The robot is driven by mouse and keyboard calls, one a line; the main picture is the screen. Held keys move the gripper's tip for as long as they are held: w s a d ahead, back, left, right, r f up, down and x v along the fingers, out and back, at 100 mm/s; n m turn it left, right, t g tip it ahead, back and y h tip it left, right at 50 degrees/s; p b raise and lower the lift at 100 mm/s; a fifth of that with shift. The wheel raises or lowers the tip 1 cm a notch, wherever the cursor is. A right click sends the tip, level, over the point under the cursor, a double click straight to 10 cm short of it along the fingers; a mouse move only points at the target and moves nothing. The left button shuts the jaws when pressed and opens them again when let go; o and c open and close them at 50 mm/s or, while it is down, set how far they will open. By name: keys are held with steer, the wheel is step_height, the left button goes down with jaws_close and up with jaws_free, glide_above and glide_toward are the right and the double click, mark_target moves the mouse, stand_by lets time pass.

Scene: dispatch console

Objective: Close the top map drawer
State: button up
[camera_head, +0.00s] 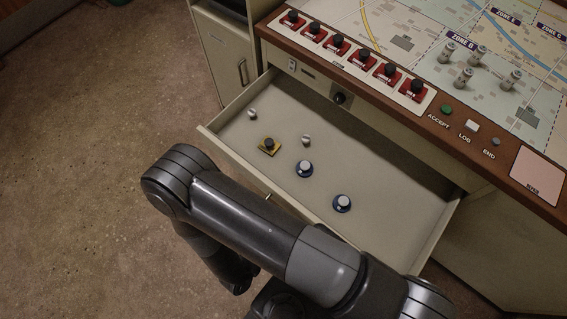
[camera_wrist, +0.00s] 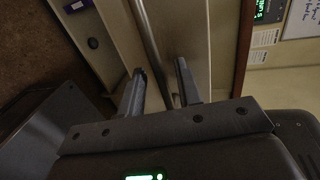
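The top map drawer (camera_head: 385,185) is pulled well out of the console in the head view. It is a wide, shallow cream tray. My arm crosses in front of the drawer's front wall, and my gripper is not clearly seen there. In the wrist view my gripper (camera_wrist: 162,72) has its two fingers apart. A long bar (camera_wrist: 150,42), apparently a handle, runs between or just beyond the fingers; contact cannot be told.
The console top (camera_head: 425,95) with a map, red switches and buttons overhangs the drawer. A cabinet with a handle (camera_head: 242,71) stands at its left. Bare floor (camera_head: 95,130) fills the left side. The wrist view shows a green-lit display (camera_wrist: 264,10) at upper right.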

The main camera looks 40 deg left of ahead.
jaws_close()
stand_by(0.4)
glide_above(349, 147)
steer(key=shift+d, duration=0.1)
stand_by(0.5)
steer(key=shift+c, duration=2)
jaws_free()
steer(key=o, duration=0.4)
